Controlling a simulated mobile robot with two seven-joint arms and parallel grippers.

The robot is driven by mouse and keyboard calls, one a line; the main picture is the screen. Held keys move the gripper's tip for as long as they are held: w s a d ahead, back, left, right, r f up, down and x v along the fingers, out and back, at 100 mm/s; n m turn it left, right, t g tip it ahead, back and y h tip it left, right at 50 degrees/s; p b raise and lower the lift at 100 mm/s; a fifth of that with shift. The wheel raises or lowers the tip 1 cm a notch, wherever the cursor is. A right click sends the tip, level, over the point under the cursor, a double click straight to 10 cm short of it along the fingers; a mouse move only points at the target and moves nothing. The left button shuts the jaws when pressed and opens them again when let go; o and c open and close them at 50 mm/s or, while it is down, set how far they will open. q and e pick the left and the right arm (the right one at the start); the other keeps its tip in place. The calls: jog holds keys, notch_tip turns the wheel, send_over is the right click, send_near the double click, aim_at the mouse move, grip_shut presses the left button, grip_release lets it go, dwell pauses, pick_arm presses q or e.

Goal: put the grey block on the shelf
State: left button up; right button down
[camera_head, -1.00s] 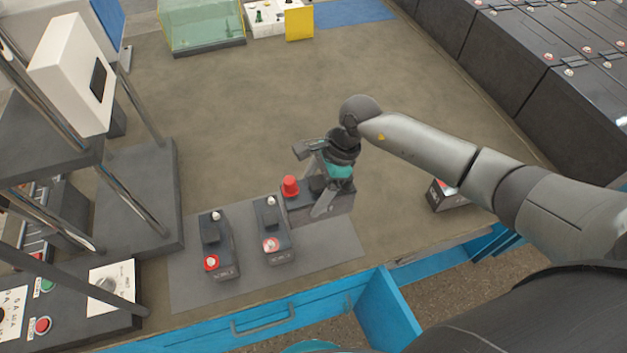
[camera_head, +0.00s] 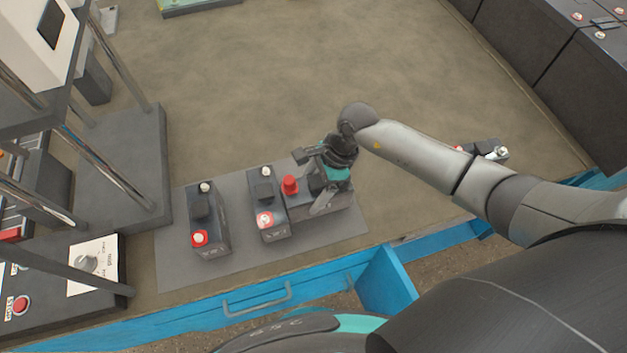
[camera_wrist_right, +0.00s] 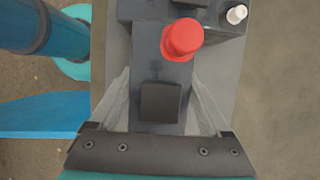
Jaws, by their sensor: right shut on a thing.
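A dark grey battery-like block (camera_head: 327,205) with a red cap (camera_head: 290,184) is held by my right gripper (camera_head: 319,188). The gripper is shut on it, with a finger on each side, as the right wrist view (camera_wrist_right: 160,101) also shows. The block lies crosswise over the right part of a grey mat (camera_head: 215,266), its red-capped end close against or touching a similar block (camera_head: 270,220). Whether its underside rests on the mat is hidden. My left gripper is out of view.
Another similar block (camera_head: 208,225) stands on the mat's left part. One more (camera_head: 485,150) lies partly behind my right arm. A dark frame with metal posts (camera_head: 110,150) and a control box (camera_head: 60,270) stand left. Large dark batteries (camera_head: 590,85) line the right. The middle table is clear.

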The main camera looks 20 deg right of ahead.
jog(key=shift+w+f, duration=0.2)
jog(key=shift+f, duration=0.4)
jog(key=shift+f+b, duration=0.15)
jog(key=shift+b, duration=0.2)
jog(key=shift+c, duration=1.4)
grip_release()
jog(key=shift+s+f, duration=0.15)
jog(key=shift+f, duration=0.05)
jog(key=shift+o, duration=1.4)
jog(key=shift+r, duration=0.1)
